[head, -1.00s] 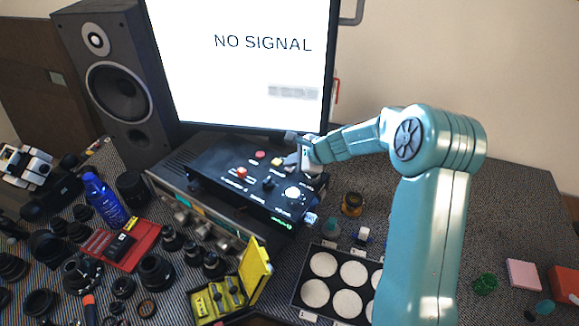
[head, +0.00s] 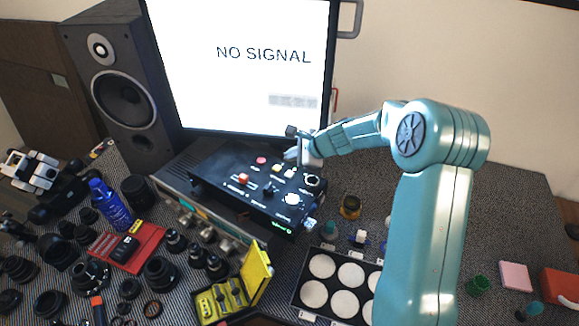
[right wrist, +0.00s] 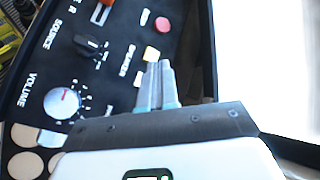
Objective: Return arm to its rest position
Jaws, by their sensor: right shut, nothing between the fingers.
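My teal right arm (head: 430,220) comes in from the lower right and reaches left over the desk. Its right gripper (head: 292,153) is above the back right part of the black control box (head: 225,178), in front of the monitor. In the right wrist view the gripper's two fingers (right wrist: 157,82) are together with nothing between them. Their tips appear near the yellow button (right wrist: 151,53) on the box; whether they touch the panel is hard to tell. My left gripper is not identifiable in these views.
The monitor (head: 240,65) stands close behind the gripper, with a speaker (head: 120,85) to its left. A black tray with white discs (head: 345,303) lies beside my arm. Lens parts crowd the left desk. The desk right of my arm (head: 520,215) is mostly clear.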

